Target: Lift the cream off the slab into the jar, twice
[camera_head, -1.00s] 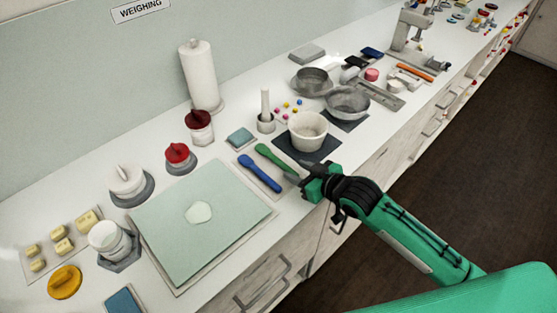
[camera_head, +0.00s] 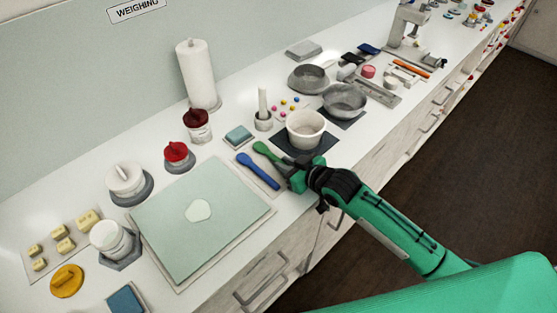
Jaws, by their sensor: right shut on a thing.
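A pale blob of cream (camera_head: 198,211) lies near the middle of the light green glass slab (camera_head: 175,250). An open white jar (camera_head: 108,240) sits in a grey hexagonal holder left of the slab, with a yellow lid (camera_head: 66,281) lying beside it. A green spatula (camera_head: 265,151) and a blue spatula (camera_head: 258,170) lie right of the slab. My right gripper (camera_head: 291,172) is shut on the right end of the green spatula; its jaws hide the grip. The left gripper is out of view.
A paper roll (camera_head: 195,75) stands at the wall. The counter front edge runs below the right arm.

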